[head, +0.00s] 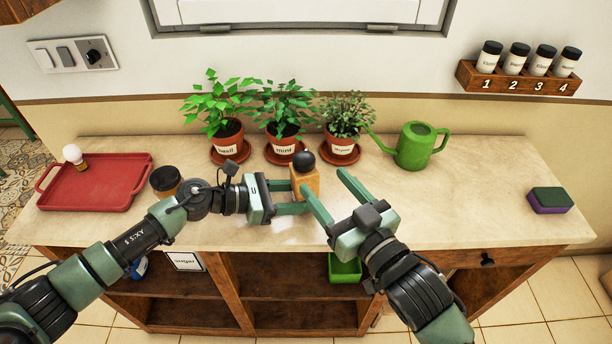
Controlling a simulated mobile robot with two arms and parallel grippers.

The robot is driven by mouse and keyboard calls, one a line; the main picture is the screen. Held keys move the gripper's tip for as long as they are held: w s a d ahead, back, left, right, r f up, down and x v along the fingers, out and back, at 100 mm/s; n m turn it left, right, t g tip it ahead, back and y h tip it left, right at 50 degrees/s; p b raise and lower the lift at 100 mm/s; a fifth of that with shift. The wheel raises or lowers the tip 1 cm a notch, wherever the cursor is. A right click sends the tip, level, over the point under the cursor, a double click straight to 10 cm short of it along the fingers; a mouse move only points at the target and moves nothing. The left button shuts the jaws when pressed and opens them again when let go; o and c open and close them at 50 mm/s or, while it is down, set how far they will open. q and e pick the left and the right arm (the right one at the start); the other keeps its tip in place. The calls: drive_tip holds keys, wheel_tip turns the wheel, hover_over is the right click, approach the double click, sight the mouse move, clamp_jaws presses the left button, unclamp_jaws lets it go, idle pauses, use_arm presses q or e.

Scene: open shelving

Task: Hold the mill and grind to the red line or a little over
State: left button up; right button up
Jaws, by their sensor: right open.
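The mill (306,184) is a small wooden block with a round black knob on top, upright on the counter near its middle. My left gripper (294,197) reaches in from the left, one finger at the mill's far side and one at its near side, and looks shut on it; part of the mill is hidden. My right gripper (328,187) is open and empty, its fingers pointing away from me, just right of and in front of the mill. I see no red line.
Three potted herbs, basil (228,140), mint (284,142) and a third (341,140), stand behind the mill. A green watering can (414,146) is at the back right. The right counter is clear up to a sponge (550,200).

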use_arm(q)
drive_tip(key=shift+f, duration=0.1)
drive_tip(key=o, duration=1)
drive_tip(key=shift+o, duration=0.2)
drive_tip(key=v, duration=1.2)
drive_tip(key=shift+s, duration=0.1)
